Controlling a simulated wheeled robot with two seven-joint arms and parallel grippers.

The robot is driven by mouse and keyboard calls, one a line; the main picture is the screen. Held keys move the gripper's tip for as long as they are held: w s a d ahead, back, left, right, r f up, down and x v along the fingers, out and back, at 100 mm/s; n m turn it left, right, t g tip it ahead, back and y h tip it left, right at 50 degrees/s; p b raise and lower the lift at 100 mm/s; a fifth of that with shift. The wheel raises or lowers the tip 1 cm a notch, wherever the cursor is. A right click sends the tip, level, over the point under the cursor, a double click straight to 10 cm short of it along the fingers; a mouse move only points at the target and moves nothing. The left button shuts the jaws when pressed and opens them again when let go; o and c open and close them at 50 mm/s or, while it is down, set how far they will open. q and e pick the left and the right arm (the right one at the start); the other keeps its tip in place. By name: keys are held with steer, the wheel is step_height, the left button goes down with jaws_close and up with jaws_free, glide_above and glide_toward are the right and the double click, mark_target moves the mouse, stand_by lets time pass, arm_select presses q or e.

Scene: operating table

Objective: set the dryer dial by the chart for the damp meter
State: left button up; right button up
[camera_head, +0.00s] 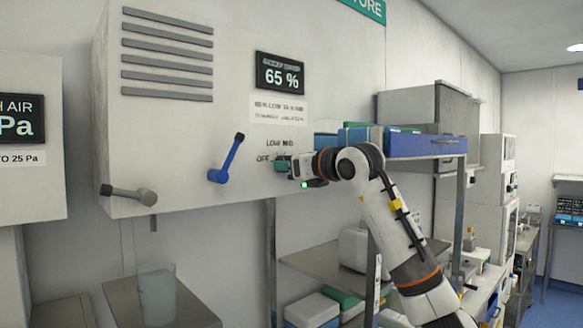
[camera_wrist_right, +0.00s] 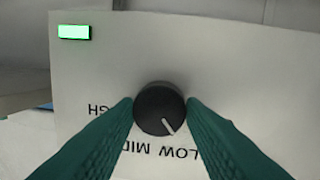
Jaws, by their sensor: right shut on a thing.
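The dryer dial, a round dark knob with a white pointer line (camera_wrist_right: 160,108), is between my right gripper's two green fingertips (camera_wrist_right: 160,112) in the right wrist view. The fingers are shut on its sides. That view is upside down; the pointer slants down and slightly right, toward the LOW label (camera_wrist_right: 180,153). In the head view my right gripper (camera_head: 284,166) is against the white cabinet front, hiding the dial. The damp meter (camera_head: 279,73) reads 65 %. The chart (camera_head: 279,109) is below it; its small print is too blurred to read surely. My left gripper is not in view.
The cabinet front also has a blue lever (camera_head: 227,160) and a grey lever (camera_head: 130,194). Another white panel with a Pa display (camera_head: 20,119) is at the left. A clear container (camera_head: 157,293) stands below. Shelves with boxes (camera_head: 425,145) are behind my right arm.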

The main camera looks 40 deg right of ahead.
steer(key=shift+m, duration=1.2)
steer(key=o, duration=1)
steer(key=s+b, duration=0.1)
steer(key=s, duration=0.3)
steer(key=s+b, duration=0.2)
steer(key=s, duration=0.2)
steer(key=s+b, duration=0.1)
steer(key=s, duration=0.3)
steer(key=shift+d+r, duration=0.15)
steer(key=shift+r, duration=0.25)
